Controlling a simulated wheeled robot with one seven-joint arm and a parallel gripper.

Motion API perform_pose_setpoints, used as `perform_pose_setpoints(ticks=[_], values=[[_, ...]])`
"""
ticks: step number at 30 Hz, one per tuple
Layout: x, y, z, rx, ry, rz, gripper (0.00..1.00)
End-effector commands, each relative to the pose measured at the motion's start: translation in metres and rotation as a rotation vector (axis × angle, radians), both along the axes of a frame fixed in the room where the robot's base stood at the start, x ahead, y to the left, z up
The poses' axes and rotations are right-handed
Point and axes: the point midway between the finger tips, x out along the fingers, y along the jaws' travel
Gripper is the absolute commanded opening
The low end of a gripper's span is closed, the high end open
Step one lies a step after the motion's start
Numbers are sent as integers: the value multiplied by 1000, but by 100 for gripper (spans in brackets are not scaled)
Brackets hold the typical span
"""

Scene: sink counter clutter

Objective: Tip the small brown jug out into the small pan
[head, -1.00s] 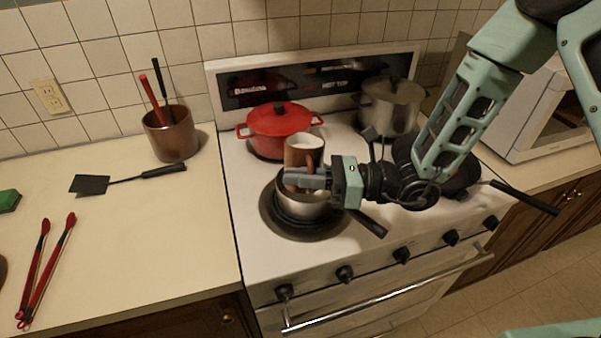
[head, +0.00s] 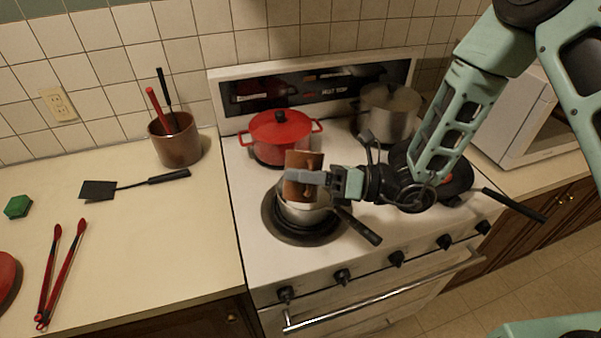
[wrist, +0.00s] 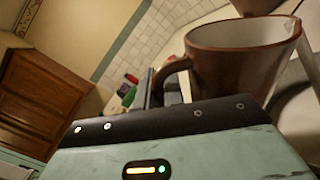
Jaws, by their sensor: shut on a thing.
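The small brown jug (head: 303,163) is held over the small pan (head: 309,215) on the front left burner. My gripper (head: 304,178) is shut on the jug. In the head view the jug's white inside no longer shows and its brown side faces the camera. In the wrist view the jug (wrist: 238,62) shows its pale inside, its spout at the right and its handle at the left beside a finger. No stream of contents is visible. The inside of the pan is mostly hidden by the jug and gripper.
A red pot (head: 280,137) stands behind the pan, and a steel pot (head: 389,112) at the back right. A dark pan lies under my arm. On the left counter are a utensil crock (head: 176,143), a spatula (head: 98,190) and red tongs (head: 62,270).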

Motion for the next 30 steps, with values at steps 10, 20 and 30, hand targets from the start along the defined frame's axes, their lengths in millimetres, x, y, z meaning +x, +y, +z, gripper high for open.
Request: perform_pose_setpoints(ticks=[10, 20, 30], values=[[8, -1, 12, 41, 193, 1, 0], [22, -5, 17, 87, 406, -2, 0], [35, -8, 15, 120, 566, -3, 0]])
